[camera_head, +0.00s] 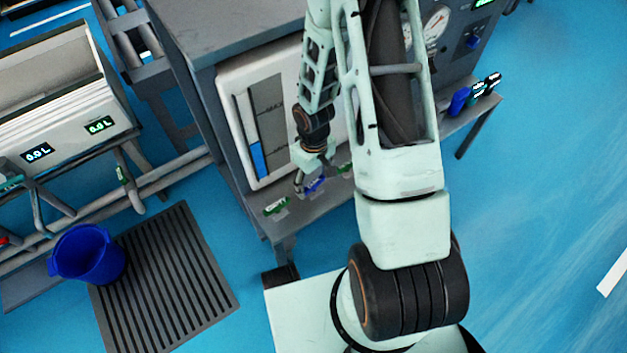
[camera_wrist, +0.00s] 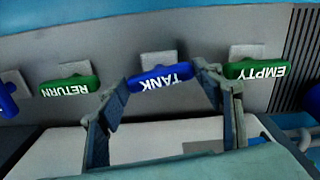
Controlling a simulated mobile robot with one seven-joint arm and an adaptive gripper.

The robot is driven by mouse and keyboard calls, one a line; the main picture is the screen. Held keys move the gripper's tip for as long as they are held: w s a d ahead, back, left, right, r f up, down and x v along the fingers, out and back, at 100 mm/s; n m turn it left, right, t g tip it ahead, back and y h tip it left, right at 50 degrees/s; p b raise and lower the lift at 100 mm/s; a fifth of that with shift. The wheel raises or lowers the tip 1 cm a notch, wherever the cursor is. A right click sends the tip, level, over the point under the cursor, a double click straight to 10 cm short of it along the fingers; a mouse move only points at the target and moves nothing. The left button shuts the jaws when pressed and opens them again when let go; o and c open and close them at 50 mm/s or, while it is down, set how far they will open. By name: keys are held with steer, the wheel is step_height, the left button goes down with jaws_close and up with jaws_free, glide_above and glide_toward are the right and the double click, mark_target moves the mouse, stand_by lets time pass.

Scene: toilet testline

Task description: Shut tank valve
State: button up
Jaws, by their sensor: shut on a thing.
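The tank valve is a blue lever handle (camera_wrist: 160,78) marked TANK in white, upside down in the wrist view. It lies roughly crosswise, between two green handles. In the head view it is a small blue piece (camera_head: 315,185) at the shelf's front. My gripper (camera_wrist: 166,86) has one finger at each end of the blue handle and is shut on it lengthwise. In the head view my gripper (camera_head: 307,180) reaches down to the valve row, and its fingers are small there. Whatever lies below the handle is hidden.
A green EMPTY handle (camera_wrist: 255,70) sits close beside my right finger. A green RETURN handle (camera_wrist: 68,86) is left of my left finger. Another blue handle (camera_wrist: 7,102) is at the left edge. A blue bucket (camera_head: 88,254) stands on the left by a dark floor grate (camera_head: 165,280).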

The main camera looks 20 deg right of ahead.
mark_target(313, 183)
steer(key=shift+m, duration=0.9)
steer(key=o, duration=1.2)
steer(key=shift+c, duration=0.2)
step_height(313, 183, up, 12)
